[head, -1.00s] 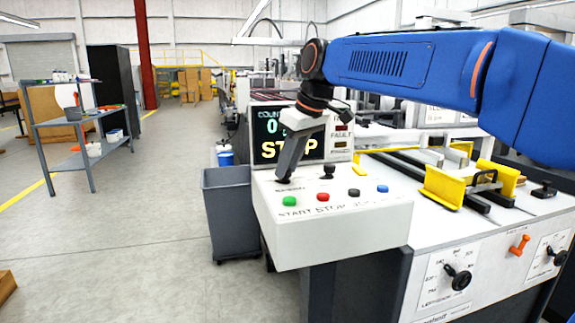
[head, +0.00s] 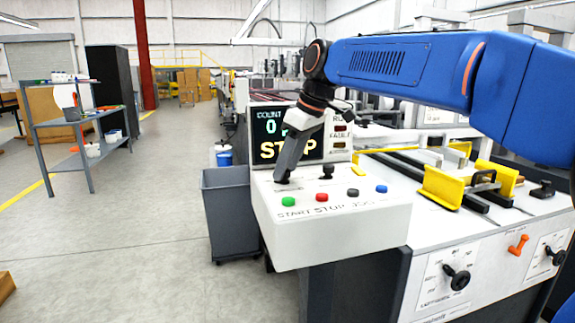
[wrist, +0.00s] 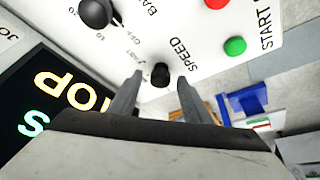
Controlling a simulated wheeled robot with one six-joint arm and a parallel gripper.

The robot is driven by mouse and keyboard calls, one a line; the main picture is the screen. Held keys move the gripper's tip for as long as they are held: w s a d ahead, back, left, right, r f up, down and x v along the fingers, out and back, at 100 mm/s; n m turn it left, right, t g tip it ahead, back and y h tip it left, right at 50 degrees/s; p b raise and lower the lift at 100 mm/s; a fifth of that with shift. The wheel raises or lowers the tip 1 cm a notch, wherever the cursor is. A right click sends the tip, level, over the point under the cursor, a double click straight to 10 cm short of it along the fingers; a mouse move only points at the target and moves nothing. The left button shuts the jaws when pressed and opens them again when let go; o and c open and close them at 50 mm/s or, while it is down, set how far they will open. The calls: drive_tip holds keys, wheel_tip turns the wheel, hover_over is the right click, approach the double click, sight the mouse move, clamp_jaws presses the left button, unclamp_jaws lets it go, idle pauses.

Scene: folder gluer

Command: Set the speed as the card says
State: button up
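The black speed knob (wrist: 160,75) sits on the white control panel (head: 330,215), beside the printed word SPEED. My gripper (wrist: 160,80) is open in the wrist view, with one finger on each side of the knob and a visible gap to it. A second black knob (wrist: 95,12) shows at the top left of the wrist view; a black knob also stands right of my gripper in the head view (head: 327,172). I cannot make out a card.
A display (head: 285,135) behind the panel reads COUNT and STOP. A green button (head: 288,201), a red button (head: 321,197), a black one and a blue one line the panel's front. A grey bin (head: 228,210) stands to the left.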

drive_tip(key=v, duration=1.7)
drive_tip(key=shift+r, duration=0.15)
